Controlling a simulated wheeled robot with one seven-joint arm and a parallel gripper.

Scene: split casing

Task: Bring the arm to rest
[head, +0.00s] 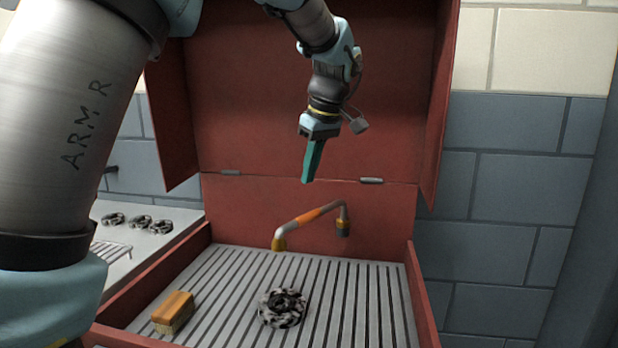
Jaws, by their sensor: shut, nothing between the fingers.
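My gripper (309,178) hangs in the air in the head view, at the end of my arm, pointing down. Its teal fingers are shut together with nothing seen between them. It is above the slatted grey work surface (240,268) and in front of the red back panel, apart from both. My upper arm fills the left side of the picture and hides part of what lies behind it.
A bent pipe spout (312,216) with an orange band stands below my gripper. Red walls (427,295) edge the surface. Several dark ring parts (139,222) sit on a left side bench.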

